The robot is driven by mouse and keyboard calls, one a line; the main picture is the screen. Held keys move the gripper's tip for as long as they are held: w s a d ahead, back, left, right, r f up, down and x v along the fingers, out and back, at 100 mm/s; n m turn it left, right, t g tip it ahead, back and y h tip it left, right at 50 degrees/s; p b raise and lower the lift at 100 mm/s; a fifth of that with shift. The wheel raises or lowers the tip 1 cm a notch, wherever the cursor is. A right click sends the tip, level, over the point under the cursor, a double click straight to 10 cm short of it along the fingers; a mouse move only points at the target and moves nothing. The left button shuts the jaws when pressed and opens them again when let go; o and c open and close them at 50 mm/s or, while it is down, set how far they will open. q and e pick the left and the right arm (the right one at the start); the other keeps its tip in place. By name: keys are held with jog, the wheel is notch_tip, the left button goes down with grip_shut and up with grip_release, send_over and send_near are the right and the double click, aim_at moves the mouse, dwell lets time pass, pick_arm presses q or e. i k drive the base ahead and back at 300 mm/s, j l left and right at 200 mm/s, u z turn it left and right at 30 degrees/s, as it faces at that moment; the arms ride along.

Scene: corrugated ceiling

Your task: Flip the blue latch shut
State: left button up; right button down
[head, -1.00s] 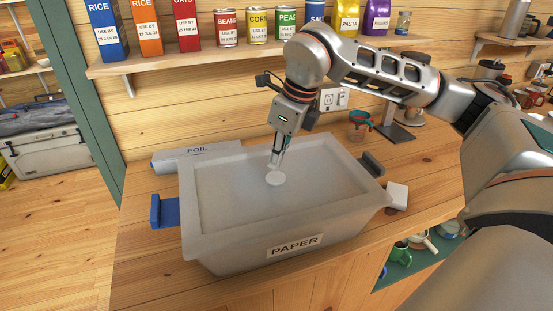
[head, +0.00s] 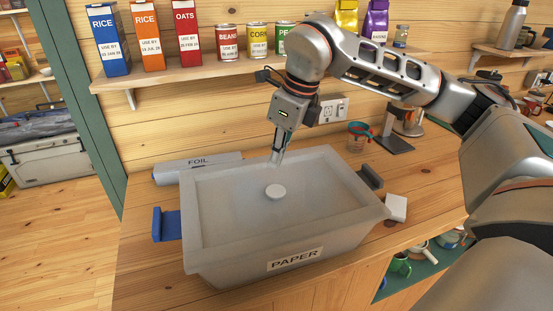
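The blue latch (head: 166,224) sticks out from the left side of the grey bin (head: 217,254) labelled PAPER, its end plate standing upright and away from the wall. A dark grey latch (head: 370,177) is at the bin's right end. My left gripper is not in view.
A foil box (head: 197,164) lies behind the bin. A small white block (head: 396,208) lies right of it. A measuring cup (head: 358,136) stands at the back. A shelf (head: 160,73) of groceries runs above. The counter (head: 146,275) is clear at the front left.

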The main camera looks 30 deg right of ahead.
aim_at(167, 226)
jog(key=k, duration=1)
